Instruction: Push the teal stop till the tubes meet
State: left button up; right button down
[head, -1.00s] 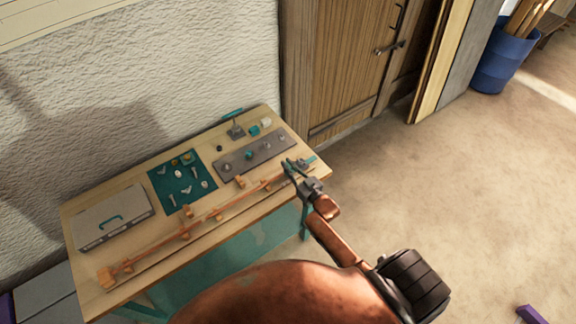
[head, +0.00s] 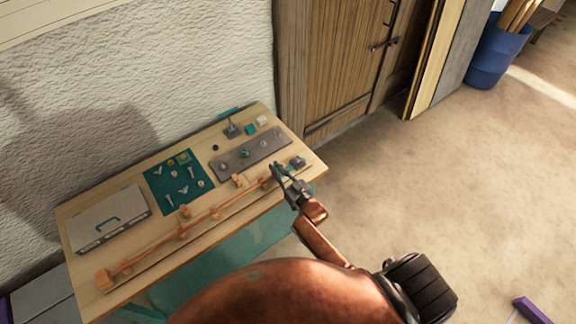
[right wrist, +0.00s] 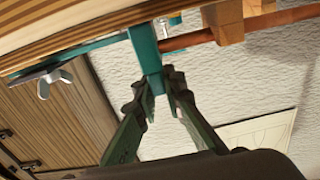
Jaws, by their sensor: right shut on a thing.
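The teal stop (right wrist: 146,58) shows in the right wrist view as an upright teal bar between my fingertips. My right gripper (right wrist: 158,84) is shut on it; in the head view this gripper (head: 276,172) is at the right end of the copper tube line and hides most of the stop. A copper tube (right wrist: 186,42) runs from beside the stop into a wooden block (right wrist: 229,22). In the head view the long copper line (head: 206,216) looks slightly bowed between its wooden blocks. Whether the tubes touch is too small to tell. My left gripper is not in view.
A wing nut (right wrist: 54,80) is by the bench edge. Behind the tube line are a grey plate with knobs (head: 232,164), a teal mat (head: 158,185) with small parts, and a grey case (head: 90,222).

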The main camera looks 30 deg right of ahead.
jog(key=shift+f, duration=0.1)
jog(key=c, duration=2)
grip_release()
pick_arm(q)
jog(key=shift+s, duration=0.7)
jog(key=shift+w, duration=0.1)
pick_arm(e)
jog(key=shift+s, duration=0.15)
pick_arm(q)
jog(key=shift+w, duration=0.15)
pick_arm(e)
jog(key=s, duration=0.4)
jog(key=s+d, duration=0.1)
jog(key=s, duration=0.2)
jog(key=s+d, duration=0.1)
jog(key=s, duration=0.3)
jog(key=shift+s, duration=0.3)
